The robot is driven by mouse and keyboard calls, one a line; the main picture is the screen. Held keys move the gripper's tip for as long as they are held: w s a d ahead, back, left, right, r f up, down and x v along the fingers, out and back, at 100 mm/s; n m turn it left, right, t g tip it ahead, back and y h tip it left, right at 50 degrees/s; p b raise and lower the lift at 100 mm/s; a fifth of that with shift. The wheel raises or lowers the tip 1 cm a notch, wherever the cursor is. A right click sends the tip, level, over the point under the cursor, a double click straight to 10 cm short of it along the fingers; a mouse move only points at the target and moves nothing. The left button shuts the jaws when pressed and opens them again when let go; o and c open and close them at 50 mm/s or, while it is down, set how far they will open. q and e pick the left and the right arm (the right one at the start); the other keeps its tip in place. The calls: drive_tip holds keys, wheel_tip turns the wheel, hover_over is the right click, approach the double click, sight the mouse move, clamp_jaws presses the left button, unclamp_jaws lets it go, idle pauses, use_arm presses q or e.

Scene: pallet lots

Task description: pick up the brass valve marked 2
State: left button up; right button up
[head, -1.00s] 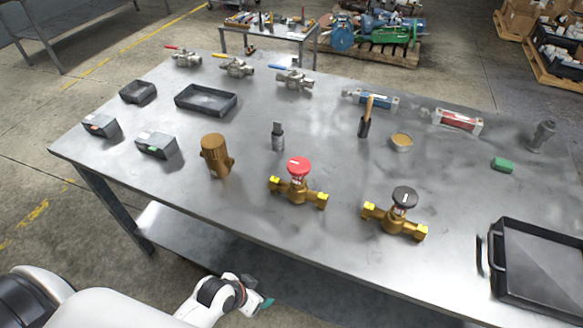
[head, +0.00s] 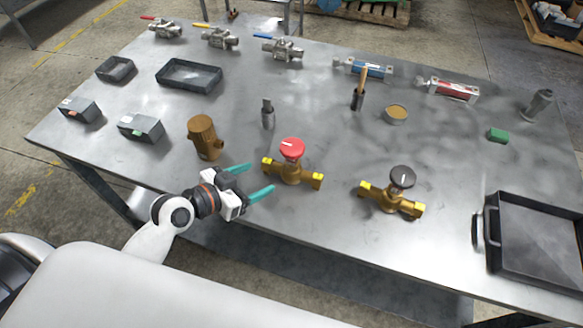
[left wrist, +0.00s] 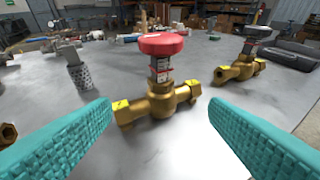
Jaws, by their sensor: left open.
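Two brass valves with yellow-marked ends stand on the metal table. One, with a red handwheel (head: 291,150), shows its brass body (head: 285,172) left of the other, which has a black handwheel (head: 402,177). I cannot read a number on either. My left gripper (head: 260,178) is open and empty at the table's front edge, just left of the red-wheeled valve. In the left wrist view the red-wheeled valve (left wrist: 160,102) stands upright ahead, between the teal fingers and apart from them. The black-wheeled valve (left wrist: 240,68) is farther right. My right gripper is not in view.
A black tray (head: 540,243) lies at the right. Steel valves, small boxes and cylinders are farther back. Bare table lies between the two brass valves.

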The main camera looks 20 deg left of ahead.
sight(286, 166)
use_arm(q)
drive_tip(key=x, duration=0.2)
drive_tip(key=p+x, duration=0.1)
drive_tip(key=x, duration=0.2)
drive_tip(key=shift+w+d+r+p, duration=0.15)
drive_tip(key=shift+w+d+p, duration=0.05)
drive_tip(key=shift+w+p, duration=0.1)
drive_tip(key=shift+w+d+f, duration=0.25)
drive_tip(key=shift+w+f, duration=0.05)
drive_tip(key=shift+w, duration=0.1)
drive_tip(key=p+x, duration=0.1)
drive_tip(key=x, duration=0.3)
drive_tip(key=shift+s+f+p, duration=0.1)
drive_tip(key=shift+f+p, duration=0.05)
drive_tip(key=shift+p, duration=0.2)
drive_tip(key=shift+w+d+f, duration=0.2)
drive_tip(key=shift+w+f, duration=0.15)
drive_tip(key=shift+w, duration=0.1)
drive_tip(key=shift+s, duration=0.1)
drive_tip(key=c, duration=1.4)
drive_tip(key=shift+r, duration=0.15)
clamp_jaws()
drive_tip(key=shift+r, duration=0.1)
